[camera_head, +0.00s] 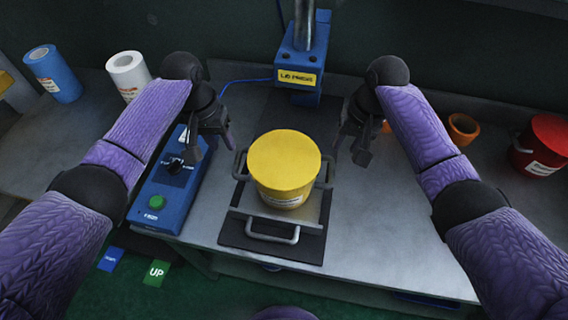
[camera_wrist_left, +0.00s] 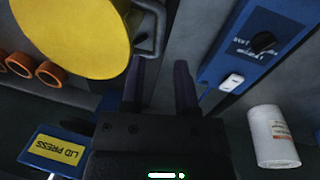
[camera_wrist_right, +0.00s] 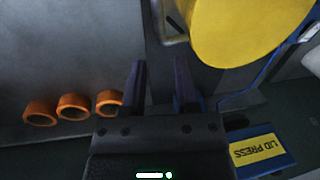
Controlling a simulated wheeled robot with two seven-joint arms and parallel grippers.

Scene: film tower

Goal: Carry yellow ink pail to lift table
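The yellow ink pail (camera_head: 284,168) stands upright with its lid on, on a metal tray with bar handles (camera_head: 272,233), in front of the blue lid press. It also shows in the left wrist view (camera_wrist_left: 75,35) and the right wrist view (camera_wrist_right: 245,28). My left gripper (camera_head: 212,150) is left of the pail, open and empty, fingers apart from it. My right gripper (camera_head: 352,150) is right of the pail, also open and empty. A side handle (camera_wrist_left: 152,25) shows close to my left fingers. I cannot identify the lift table.
The lid press (camera_head: 298,68) stands behind the pail. A blue control box (camera_head: 165,200) with a green button and dial is at left. Orange rings (camera_head: 462,128) and a red pail (camera_head: 543,143) are at right. Blue (camera_head: 52,73) and white (camera_head: 128,75) rolls stand back left.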

